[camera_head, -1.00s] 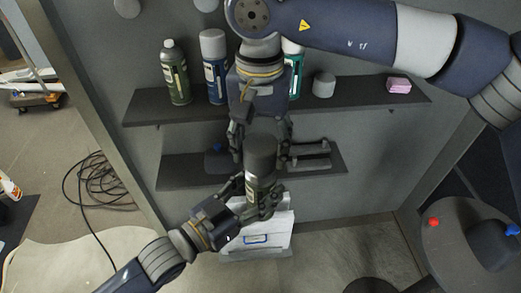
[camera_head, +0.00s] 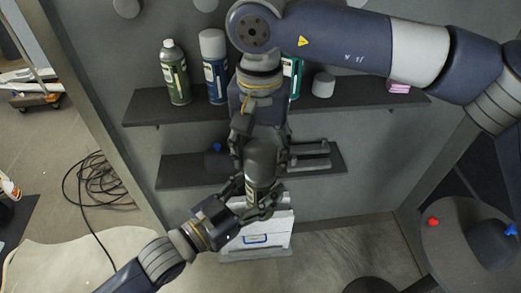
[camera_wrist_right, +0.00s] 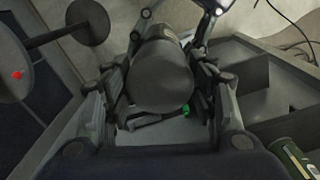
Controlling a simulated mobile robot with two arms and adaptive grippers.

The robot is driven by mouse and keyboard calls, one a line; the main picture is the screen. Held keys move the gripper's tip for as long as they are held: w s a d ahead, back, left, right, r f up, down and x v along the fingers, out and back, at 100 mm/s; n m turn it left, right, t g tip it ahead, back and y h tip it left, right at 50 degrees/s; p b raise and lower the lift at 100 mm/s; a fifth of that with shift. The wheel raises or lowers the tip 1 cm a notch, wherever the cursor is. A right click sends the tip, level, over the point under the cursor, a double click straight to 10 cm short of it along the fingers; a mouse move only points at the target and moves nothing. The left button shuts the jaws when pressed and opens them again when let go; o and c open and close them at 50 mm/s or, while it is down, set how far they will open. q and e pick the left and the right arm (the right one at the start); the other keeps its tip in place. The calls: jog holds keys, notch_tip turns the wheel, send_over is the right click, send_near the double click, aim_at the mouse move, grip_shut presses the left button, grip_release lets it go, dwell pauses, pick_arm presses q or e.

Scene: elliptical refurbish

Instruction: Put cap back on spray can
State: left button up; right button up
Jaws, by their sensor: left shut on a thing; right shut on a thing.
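The spray can (camera_head: 256,188), dark with a pale label, is held roughly upright in front of the shelves in the head view. My left gripper (camera_head: 262,202) is shut around its body from below left. A dark grey cap (camera_head: 262,157) is at the can's top, in line with it; it also shows as a rounded grey end in the right wrist view (camera_wrist_right: 160,80). My right gripper (camera_head: 261,143) reaches down from above and is shut on the cap, its fingers on both sides. Whether the cap is fully seated cannot be told; the joint is hidden.
The upper shelf (camera_head: 145,108) holds a green can (camera_head: 174,75), a blue can (camera_head: 214,70), a teal can partly hidden, a small grey cap (camera_head: 323,84) and a pink block (camera_head: 398,87). The lower shelf (camera_head: 180,172) is behind the grippers. A white box (camera_head: 270,238) stands below.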

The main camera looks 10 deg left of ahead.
jog(key=shift+f, duration=0.6)
jog(key=o, duration=0.8)
notch_tip(320, 180, up, 12)
jog(key=shift+f, duration=0.1)
jog(key=shift+a, duration=0.1)
dwell(0.5)
